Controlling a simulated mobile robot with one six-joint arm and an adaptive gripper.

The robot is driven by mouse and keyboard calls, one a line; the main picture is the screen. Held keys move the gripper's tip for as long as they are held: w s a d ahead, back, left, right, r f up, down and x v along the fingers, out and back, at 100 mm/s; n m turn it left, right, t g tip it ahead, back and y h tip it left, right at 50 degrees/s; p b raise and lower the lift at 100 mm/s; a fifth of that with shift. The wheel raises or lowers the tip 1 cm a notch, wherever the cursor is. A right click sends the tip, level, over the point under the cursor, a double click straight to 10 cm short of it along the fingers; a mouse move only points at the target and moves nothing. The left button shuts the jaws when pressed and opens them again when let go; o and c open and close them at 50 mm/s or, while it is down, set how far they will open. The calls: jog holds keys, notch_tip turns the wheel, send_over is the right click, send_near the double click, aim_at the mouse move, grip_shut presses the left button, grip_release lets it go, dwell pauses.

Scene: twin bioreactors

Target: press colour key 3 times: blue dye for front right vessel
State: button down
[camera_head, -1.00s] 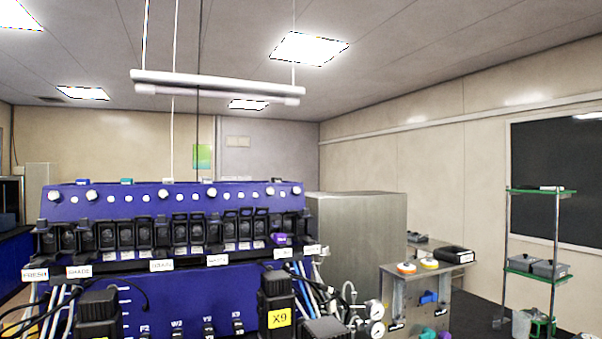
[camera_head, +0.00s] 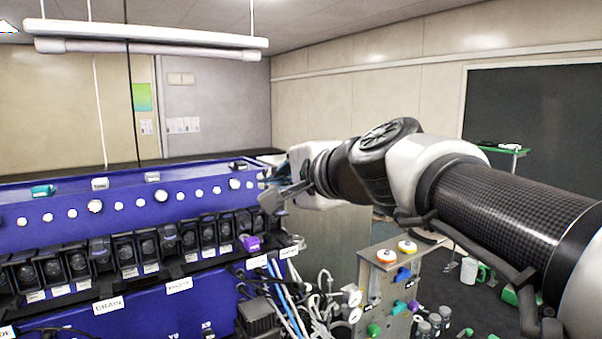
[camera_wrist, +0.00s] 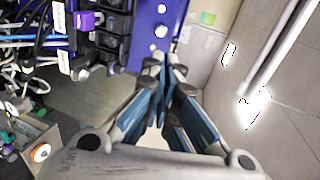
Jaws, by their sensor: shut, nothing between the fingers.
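My gripper (camera_head: 275,198) is shut and empty in the head view, raised beside the right end of the blue pump console (camera_head: 120,212). In the wrist view its blue-padded fingers (camera_wrist: 167,68) come together with their tips close to the console's end. White round knobs (camera_head: 235,184) line the console's upper face, left of the gripper. A purple part (camera_head: 249,243) sits at the right end of the black pump row, below the gripper; it also shows in the wrist view (camera_wrist: 85,20). I cannot make out which control is the colour key, nor the front right vessel.
A metal stand (camera_head: 375,288) with orange-topped, blue, purple and green fittings is at lower right. Loose tubes and cables (camera_head: 290,310) hang between it and the console. A white lamp bar (camera_head: 145,48) hangs above. A green-edged shelf (camera_head: 505,150) stands behind my arm.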

aim_at(239, 183)
dwell(0.4)
jog(key=p+x, duration=0.2)
jog(key=x, duration=1.1)
jog(key=shift+w+a+f, duration=0.15)
jog(key=shift+w+a, duration=0.15)
